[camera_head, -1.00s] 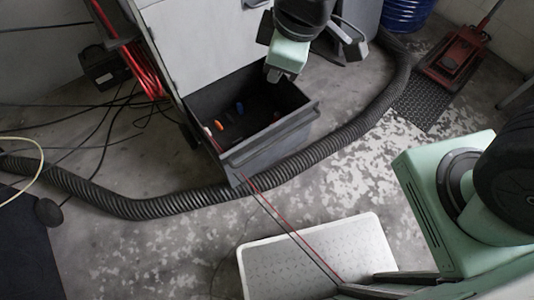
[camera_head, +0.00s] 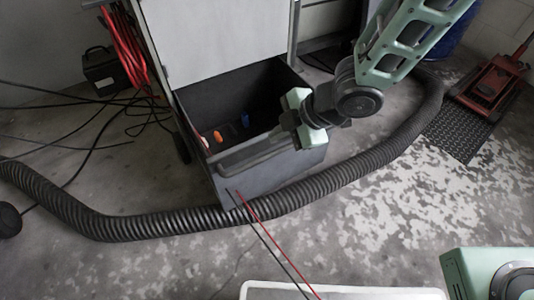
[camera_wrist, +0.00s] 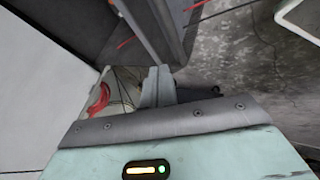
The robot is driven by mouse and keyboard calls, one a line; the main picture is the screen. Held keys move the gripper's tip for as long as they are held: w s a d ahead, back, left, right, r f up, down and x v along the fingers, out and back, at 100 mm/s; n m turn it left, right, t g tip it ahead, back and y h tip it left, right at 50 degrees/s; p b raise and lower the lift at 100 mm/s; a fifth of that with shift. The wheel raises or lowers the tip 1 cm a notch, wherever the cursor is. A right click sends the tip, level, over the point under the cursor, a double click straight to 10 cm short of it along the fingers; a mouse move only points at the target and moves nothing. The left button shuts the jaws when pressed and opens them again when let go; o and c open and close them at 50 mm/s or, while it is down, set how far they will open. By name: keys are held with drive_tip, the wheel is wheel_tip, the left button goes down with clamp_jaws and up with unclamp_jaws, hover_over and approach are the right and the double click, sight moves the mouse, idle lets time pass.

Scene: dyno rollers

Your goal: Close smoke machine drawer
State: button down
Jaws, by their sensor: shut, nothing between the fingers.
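The smoke machine drawer (camera_head: 262,178) is a dark grey open-topped box, pulled out from under the pale grey cabinet (camera_head: 215,40). Its front panel and bar-like handle (camera_head: 240,157) face the lower right in the head view. My gripper (camera_head: 277,138) is at the front rim of the drawer, over the handle's right part, and hides some of it. In the wrist view the shut fingers (camera_wrist: 158,80) are close to a grey drawer edge (camera_wrist: 152,30); I cannot tell whether they touch it. Nothing is held.
A ribbed black hose (camera_head: 150,224) curves on the floor in front of the drawer. Small orange and blue items (camera_head: 218,136) lie inside the drawer. Red cable (camera_head: 124,48) hangs at the left. A red jack (camera_head: 488,85) stands at the right.

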drive_tip(key=b, duration=0.5)
approach(244, 155)
drive_tip(key=x, duration=0.4)
drive_tip(key=shift+w+a+f, duration=0.1)
drive_tip(key=shift+a+f, duration=0.05)
drive_tip(key=shift+f, duration=0.05)
